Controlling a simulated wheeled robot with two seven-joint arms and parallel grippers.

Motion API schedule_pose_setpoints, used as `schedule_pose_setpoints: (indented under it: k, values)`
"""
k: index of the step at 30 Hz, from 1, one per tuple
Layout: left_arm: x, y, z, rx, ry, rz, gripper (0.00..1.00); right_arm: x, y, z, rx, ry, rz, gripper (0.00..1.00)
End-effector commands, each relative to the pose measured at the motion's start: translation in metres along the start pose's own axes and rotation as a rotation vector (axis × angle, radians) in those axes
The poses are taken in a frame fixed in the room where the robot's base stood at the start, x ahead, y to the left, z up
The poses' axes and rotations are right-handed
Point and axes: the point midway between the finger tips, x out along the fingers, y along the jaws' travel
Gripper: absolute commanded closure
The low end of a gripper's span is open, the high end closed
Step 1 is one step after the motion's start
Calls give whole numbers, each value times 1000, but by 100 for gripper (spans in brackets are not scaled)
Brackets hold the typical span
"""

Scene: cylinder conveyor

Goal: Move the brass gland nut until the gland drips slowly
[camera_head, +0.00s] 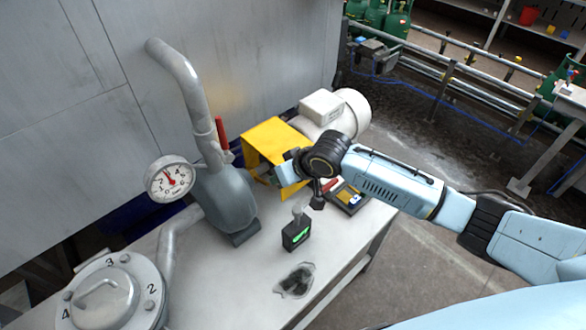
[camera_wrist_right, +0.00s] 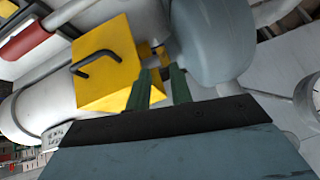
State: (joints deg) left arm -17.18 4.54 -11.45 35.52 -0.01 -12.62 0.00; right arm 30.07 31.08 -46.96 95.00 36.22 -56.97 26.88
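The brass gland nut (camera_wrist_right: 158,49) shows as a small gold-coloured piece between the yellow guard and the grey pump body (camera_wrist_right: 212,40) in the right wrist view. My right gripper (camera_wrist_right: 162,73) has its two green fingers apart, with the tips just short of the nut; I cannot tell whether they touch it. In the head view my right gripper (camera_head: 272,175) reaches in between the yellow guard (camera_head: 276,140) and the pump body (camera_head: 226,200), and the nut is not clear there. My left gripper is not in view. No drips can be made out.
A pressure gauge (camera_head: 170,179) and a flanged dial (camera_head: 112,294) stand at left. A red lever (camera_head: 221,132) rises by the pipe. A small device with a green display (camera_head: 297,235), a tool tray (camera_head: 347,199) and a dark patch (camera_head: 295,281) are on the bench.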

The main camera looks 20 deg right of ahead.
Motion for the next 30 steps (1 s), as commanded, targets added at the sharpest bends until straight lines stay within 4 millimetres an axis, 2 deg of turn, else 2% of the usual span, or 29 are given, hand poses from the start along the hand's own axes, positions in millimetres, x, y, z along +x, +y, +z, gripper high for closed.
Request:
schedule_pose_setpoints:
  k: [6, 11, 30]
  values:
    - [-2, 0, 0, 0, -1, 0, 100, -36, 0, 0, -1, 0, -1, 78]
    - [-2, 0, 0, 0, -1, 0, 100, -50, 0, 0, 0, -1, 0, 78]
    - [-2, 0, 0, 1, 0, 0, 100, -54, -2, 2, -1, -3, -2, 78]
